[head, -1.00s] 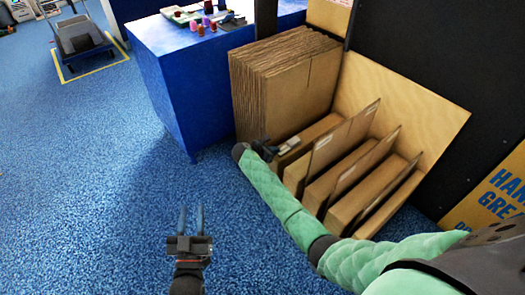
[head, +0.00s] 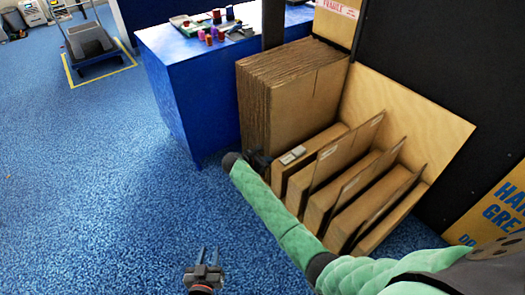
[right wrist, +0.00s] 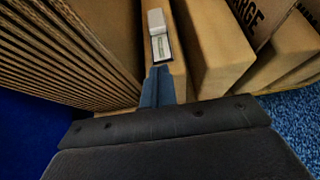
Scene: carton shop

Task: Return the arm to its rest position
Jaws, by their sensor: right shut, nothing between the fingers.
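My right arm reaches in from the lower right in the head view, ending in my dark right gripper (head: 262,160) beside the rack of cartons. In the right wrist view the right gripper's blue fingers (right wrist: 157,87) are together with nothing between them. They point at a small grey-and-white block (right wrist: 157,34) on the top edge of a carton; it also shows in the head view (head: 292,155). Whether the fingertips touch the block or carton is unclear. My left gripper (head: 208,257) is at the bottom of the head view, its two fingers apart and empty above the blue floor.
A thick stack of flat cartons (head: 285,92) and several upright cartons (head: 345,155) stand close to my right gripper, with a plywood panel (head: 415,115) behind. A blue table (head: 185,75) holds small coloured items. Blue floor (head: 90,190) is open at left.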

